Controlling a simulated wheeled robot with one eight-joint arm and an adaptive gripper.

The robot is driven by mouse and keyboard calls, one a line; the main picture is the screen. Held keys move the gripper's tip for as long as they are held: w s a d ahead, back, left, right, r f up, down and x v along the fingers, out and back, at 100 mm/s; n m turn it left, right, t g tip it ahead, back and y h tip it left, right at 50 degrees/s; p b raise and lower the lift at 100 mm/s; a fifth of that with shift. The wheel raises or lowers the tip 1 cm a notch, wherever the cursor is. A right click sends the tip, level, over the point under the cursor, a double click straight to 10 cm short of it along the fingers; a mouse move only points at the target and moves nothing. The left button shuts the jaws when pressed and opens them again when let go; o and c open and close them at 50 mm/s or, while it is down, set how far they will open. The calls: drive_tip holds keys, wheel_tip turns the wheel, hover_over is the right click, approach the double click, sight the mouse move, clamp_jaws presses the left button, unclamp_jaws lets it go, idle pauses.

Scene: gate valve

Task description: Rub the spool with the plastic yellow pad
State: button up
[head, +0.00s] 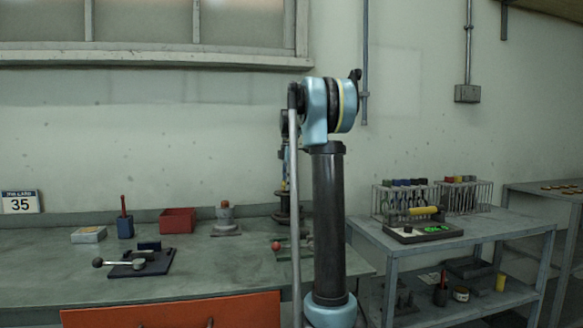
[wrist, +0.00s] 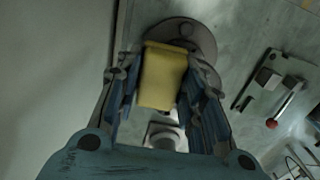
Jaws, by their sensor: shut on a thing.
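My gripper (wrist: 165,68) is shut on the yellow pad (wrist: 162,82), a blocky piece held between its blue-lined fingers in the wrist view. The spool (wrist: 205,36), a grey-brown round flanged piece, lies just beyond the pad's far end and is partly covered by it. I cannot tell whether pad and spool touch. In the head view the spool (head: 281,219) stands dark on the bench behind my arm, which hides part of it. The pad cannot be made out there.
The bench (head: 215,265) also holds a red box (head: 178,221), a blue cup (head: 125,228), a grey knobbed piece (head: 225,215) and a lever fixture (head: 142,262). A red-ball lever (wrist: 272,123) is right of the spool. A shelf (head: 470,233) with racks stands right.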

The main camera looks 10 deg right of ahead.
drive_tip(key=shift+a+r, duration=0.2)
drive_tip(key=shift+r, duration=0.75)
drive_tip(key=shift+s+d+r, duration=0.1)
drive_tip(key=shift+r, duration=2.9)
